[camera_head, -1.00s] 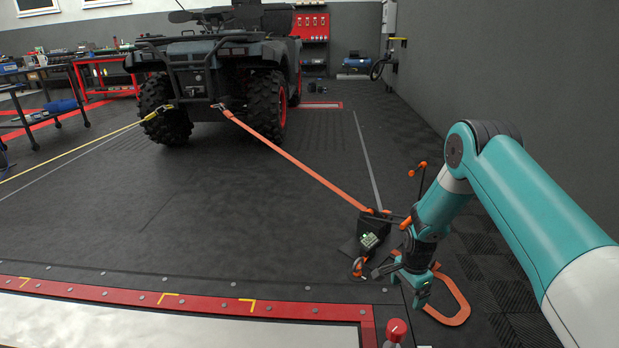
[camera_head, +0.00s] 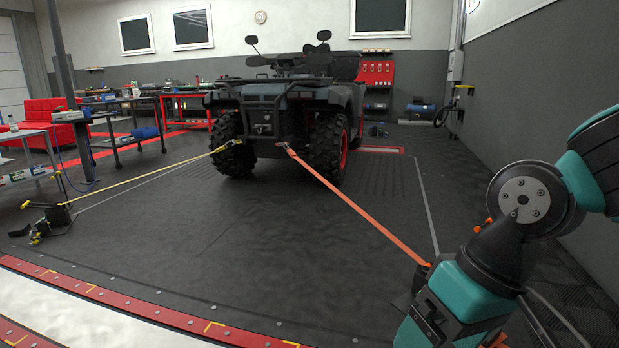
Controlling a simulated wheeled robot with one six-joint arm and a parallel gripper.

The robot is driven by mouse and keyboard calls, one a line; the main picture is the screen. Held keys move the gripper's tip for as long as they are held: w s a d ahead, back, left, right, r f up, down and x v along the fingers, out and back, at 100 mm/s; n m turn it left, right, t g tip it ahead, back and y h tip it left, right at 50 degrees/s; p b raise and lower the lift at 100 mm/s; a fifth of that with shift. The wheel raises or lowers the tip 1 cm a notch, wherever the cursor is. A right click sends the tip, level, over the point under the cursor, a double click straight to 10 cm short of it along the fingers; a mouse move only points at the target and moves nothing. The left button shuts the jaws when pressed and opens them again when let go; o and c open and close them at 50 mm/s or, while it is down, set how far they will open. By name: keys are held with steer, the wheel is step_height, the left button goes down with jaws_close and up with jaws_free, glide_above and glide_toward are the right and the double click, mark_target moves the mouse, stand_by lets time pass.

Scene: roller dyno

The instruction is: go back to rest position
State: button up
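My gripper (camera_head: 452,312) is raised at the lower right of the head view, close to the camera. Its teal and black body shows, but its fingertips do not show clearly, so I cannot tell whether it is open or shut. The bent arm comes in from the right edge. An orange strap (camera_head: 350,204) runs taut from the front of the quad bike (camera_head: 285,110) toward the lower right. The strap's floor end, with its ratchet and anchor, is mostly hidden behind my gripper and wrist.
A yellow strap (camera_head: 140,179) runs from the quad to a black floor anchor (camera_head: 50,218) at left. A red-edged strip (camera_head: 130,303) crosses the front floor. A grey wall (camera_head: 540,110) stands at right. Workbenches (camera_head: 120,110) stand at back left. The middle floor is clear.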

steer(key=s+r+n, duration=0.2)
steer(key=s+n, duration=0.1)
steer(key=s, duration=0.3)
step_height(320, 180, up, 37)
steer(key=w+p, duration=0.1)
steer(key=p, duration=3.7)
steer(key=shift+a, duration=0.25)
